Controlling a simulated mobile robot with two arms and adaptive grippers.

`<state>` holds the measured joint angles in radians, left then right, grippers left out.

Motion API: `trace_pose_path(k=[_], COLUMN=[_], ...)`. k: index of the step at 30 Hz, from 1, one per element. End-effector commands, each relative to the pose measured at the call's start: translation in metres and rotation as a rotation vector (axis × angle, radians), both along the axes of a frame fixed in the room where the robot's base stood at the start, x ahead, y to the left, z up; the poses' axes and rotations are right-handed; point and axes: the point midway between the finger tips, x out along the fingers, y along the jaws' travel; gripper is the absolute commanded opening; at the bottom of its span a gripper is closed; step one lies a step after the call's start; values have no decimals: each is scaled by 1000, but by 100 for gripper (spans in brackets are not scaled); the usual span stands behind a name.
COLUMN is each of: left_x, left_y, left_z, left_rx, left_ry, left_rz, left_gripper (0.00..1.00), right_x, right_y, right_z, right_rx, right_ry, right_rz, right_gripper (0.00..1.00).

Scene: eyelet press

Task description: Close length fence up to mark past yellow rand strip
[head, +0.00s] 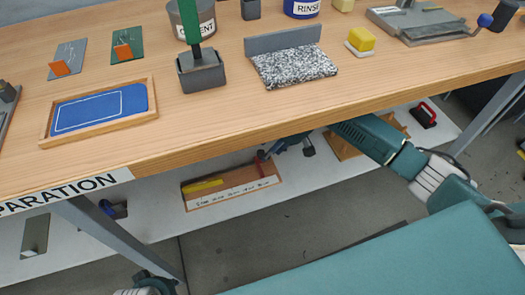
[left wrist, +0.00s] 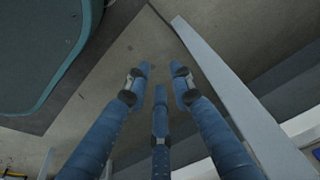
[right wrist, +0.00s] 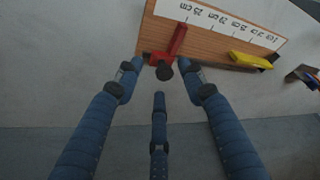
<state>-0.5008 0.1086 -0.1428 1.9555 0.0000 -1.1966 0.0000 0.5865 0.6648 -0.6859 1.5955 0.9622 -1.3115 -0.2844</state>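The measuring board (head: 232,195) lies on the lower shelf with a white printed scale along one edge. It also shows in the right wrist view (right wrist: 222,45). The red length fence (right wrist: 178,42) crosses the board near the scale's 25 cm end, with a dark round knob (right wrist: 165,72) at its base. The yellow strip (right wrist: 252,62) lies along the board's edge towards the other end, apart from the fence. My right gripper (right wrist: 165,68) is open, its fingertips around the fence's base and knob; contact is unclear. My left gripper (left wrist: 160,76) is open and empty above the floor.
The wooden table top (head: 210,125) overhangs the lower shelf (head: 290,185). It carries a blue framed pad (head: 100,108) and a speckled block (head: 292,66). A grey table leg (head: 120,240) stands left. A red-handled tool (head: 426,115) lies on the shelf at right.

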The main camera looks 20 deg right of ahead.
Motion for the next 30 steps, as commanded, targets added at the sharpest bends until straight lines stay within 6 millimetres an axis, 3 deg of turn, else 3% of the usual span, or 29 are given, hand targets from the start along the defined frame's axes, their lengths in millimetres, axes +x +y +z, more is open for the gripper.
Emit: trace_pose_path(k=[3,9,20,27,30], left_x=[1,3,3,3,3], left_y=[0,1,1,1,1], left_z=[10,32,38,38,38], left_rx=[-1,-1,0,0,0], left_ry=[-7,-18,-19,-20,-20], left_rz=[1,3,3,3,3], left_gripper=[23,23,23,23,23], right_x=[16,19,21,20,20], right_y=[17,21,22,22,22], right_z=[0,-23,-28,-28,-28], right_rx=[0,-1,-2,-2,-2], right_ry=[-1,1,-1,-1,-1], right_rz=[1,0,-1,-1,-1], right_gripper=[40,40,40,0,0])
